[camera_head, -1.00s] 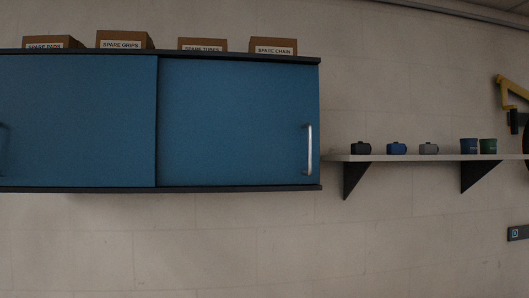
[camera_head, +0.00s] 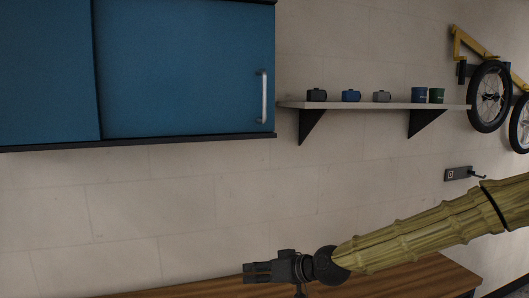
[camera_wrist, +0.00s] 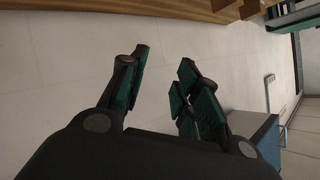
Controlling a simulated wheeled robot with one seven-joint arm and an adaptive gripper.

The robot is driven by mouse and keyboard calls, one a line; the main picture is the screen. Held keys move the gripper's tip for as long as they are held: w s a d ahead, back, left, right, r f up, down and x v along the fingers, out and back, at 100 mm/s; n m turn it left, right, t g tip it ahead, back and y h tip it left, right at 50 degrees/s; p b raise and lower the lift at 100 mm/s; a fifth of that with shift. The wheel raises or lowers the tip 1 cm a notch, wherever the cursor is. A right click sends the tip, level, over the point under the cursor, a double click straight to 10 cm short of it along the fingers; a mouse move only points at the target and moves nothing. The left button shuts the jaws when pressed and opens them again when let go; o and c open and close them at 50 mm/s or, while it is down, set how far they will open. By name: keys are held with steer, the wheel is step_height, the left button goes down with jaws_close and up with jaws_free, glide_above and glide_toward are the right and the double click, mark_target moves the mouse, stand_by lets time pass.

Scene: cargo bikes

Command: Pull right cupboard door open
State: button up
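The wall cupboard has two blue doors. The right cupboard door (camera_head: 185,72) is shut, and its upright silver handle (camera_head: 262,96) is near its right edge. Part of the left door (camera_head: 45,75) shows beside it. My gripper (camera_head: 250,272) is low in the head view, below the handle and well apart from it, above a wooden top. In the wrist view my gripper (camera_wrist: 163,62) has its two fingers spread with nothing between them.
A wall shelf (camera_head: 375,105) with several small items sits right of the cupboard. A wooden top (camera_head: 400,280) lies below my arm. A bike (camera_head: 490,95) hangs at the far right. The wall between cupboard and wooden top is clear.

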steer(key=d+r+n+t+y+p, duration=0.1)
steer(key=d+r+n, duration=0.15)
steer(key=r, duration=1.25)
steer(key=d+r+n+t+y, duration=0.15)
steer(key=d+r, duration=0.25)
steer(key=r, duration=1.2)
steer(key=d+r+n+t+y+p, duration=0.15)
steer(key=d+r, duration=0.25)
steer(key=r, duration=1.1)
steer(key=p, duration=0.4)
glide_above(264, 116)
steer(key=shift+w+m, duration=0.35)
jaws_close()
